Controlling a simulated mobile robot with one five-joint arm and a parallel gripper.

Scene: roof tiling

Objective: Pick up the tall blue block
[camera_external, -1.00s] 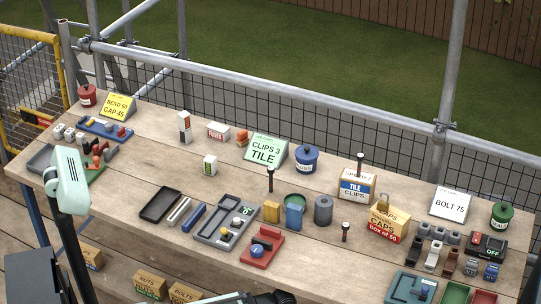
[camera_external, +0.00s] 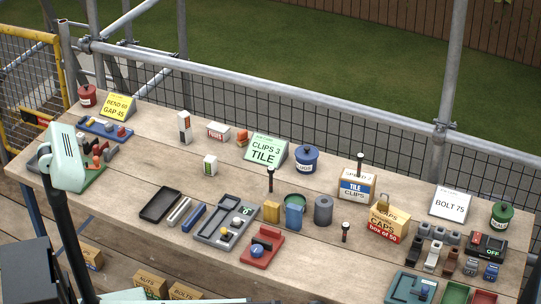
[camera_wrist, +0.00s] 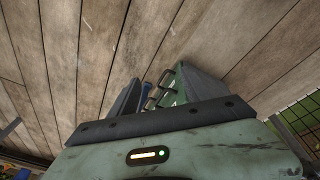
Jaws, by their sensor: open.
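A long blue bar (camera_external: 193,218) lies flat further left, beside a silver bar. I cannot tell for sure which is the tall blue block. In the wrist view my gripper (camera_wrist: 155,88) is open over wooden planks. My gripper is out of the external view.
Nearby are a grey tray (camera_external: 223,228), a red fixture (camera_external: 261,248), a black tray (camera_external: 160,204) and a tile clips box (camera_external: 356,187). A caps box (camera_external: 389,222) stands to the right. Some bare planks lie between the trays and the signs. Scaffold rails run behind the table.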

